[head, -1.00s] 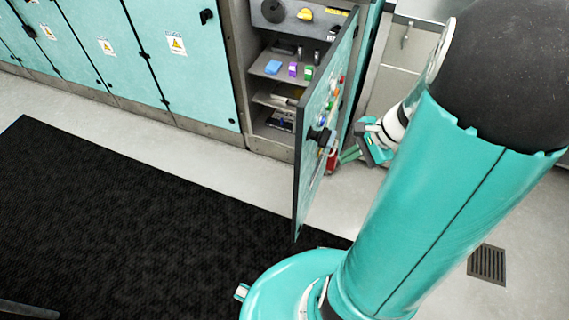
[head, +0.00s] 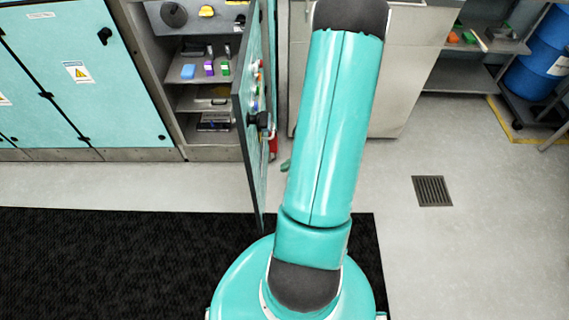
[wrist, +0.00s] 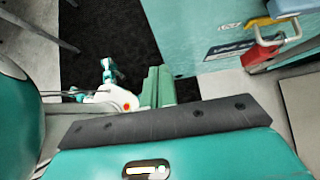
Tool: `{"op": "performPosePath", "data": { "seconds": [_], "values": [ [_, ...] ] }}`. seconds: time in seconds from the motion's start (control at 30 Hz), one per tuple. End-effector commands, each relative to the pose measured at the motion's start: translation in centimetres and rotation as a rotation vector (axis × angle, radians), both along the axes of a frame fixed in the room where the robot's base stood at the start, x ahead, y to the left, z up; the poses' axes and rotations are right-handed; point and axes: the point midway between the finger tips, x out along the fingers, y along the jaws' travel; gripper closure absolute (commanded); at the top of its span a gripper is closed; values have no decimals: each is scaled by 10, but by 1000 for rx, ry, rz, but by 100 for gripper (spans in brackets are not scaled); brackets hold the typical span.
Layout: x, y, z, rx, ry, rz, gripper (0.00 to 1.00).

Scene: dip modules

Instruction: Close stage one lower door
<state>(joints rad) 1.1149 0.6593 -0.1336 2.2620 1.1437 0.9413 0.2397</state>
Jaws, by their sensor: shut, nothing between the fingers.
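The lower door (head: 250,110) of the stage one cabinet stands open, swung out toward me and seen nearly edge-on in the head view. Its face with a black handle (head: 261,121) and coloured buttons is on the right side. In the wrist view, a teal panel that looks like the door (wrist: 195,35) fills the upper middle. My gripper (wrist: 157,85) is shut and empty, its green fingers just below and left of that panel. I cannot tell whether they touch it. In the head view my arm hides most of the gripper.
The open cabinet shows shelves (head: 205,92) with small coloured blocks. A black mat (head: 110,260) covers the floor at the left. A floor drain (head: 431,191) and a blue drum (head: 540,55) are to the right. The floor right of my arm is mostly clear.

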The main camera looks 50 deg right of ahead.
Motion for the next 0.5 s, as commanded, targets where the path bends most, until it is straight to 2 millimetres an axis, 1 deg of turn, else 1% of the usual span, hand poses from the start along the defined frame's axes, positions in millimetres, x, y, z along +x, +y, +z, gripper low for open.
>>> {"op": "performPosePath", "data": {
  "seconds": [0.03, 0.3, 0.4, 0.5],
  "values": [
    [5, 5, -8, 5, 2, 1, 100],
    [36, 30, -46, 3, 3, 4, 100],
    [51, 41, -44, -1, 0, 6, 100],
    [61, 49, -44, 0, 0, 7, 100]
  ]
}}
